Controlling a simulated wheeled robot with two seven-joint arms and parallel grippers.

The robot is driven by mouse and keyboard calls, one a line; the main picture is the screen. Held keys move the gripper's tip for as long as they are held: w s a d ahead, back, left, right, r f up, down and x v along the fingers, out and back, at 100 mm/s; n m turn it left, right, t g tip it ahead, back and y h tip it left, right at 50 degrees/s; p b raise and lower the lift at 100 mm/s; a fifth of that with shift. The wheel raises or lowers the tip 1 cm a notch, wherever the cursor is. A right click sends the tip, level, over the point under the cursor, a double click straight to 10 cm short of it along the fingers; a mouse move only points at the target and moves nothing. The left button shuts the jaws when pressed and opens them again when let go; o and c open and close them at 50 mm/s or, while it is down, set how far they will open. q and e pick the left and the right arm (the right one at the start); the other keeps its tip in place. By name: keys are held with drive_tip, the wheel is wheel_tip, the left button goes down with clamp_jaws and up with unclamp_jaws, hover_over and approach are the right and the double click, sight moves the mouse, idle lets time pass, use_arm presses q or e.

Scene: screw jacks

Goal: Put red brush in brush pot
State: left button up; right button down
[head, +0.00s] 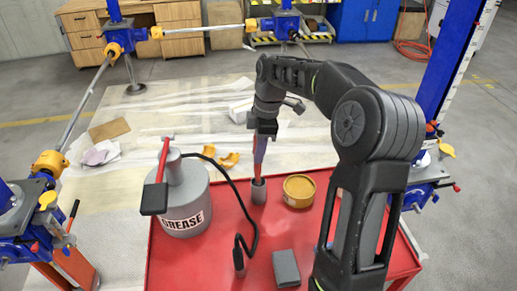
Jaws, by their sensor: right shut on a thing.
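The red brush (257,172) hangs upright below my right gripper (262,138), which is shut on its upper part. The brush pot (258,193), a small grey cylinder, stands on the red table top (205,262) directly under the brush. The brush's lower end meets the pot's rim in the picture; I cannot tell how far inside it is. My right arm comes in from the right and reaches over the table. My left gripper is not in view.
A grey GREASE bucket (184,208) with a red-handled pump stands left of the pot. Its black hose (250,225) runs close by the pot to the table. A round yellow tin (299,191) is just right of the pot. A grey block (286,268) lies near the front.

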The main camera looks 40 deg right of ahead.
drive_tip(key=c, duration=1.2)
unclamp_jaws()
drive_tip(key=r, duration=0.5)
drive_tip(key=d+r+p, duration=0.1)
drive_tip(key=r, duration=0.1)
drive_tip(key=shift+s+r, duration=0.3)
drive_tip(key=shift+r, duration=0.05)
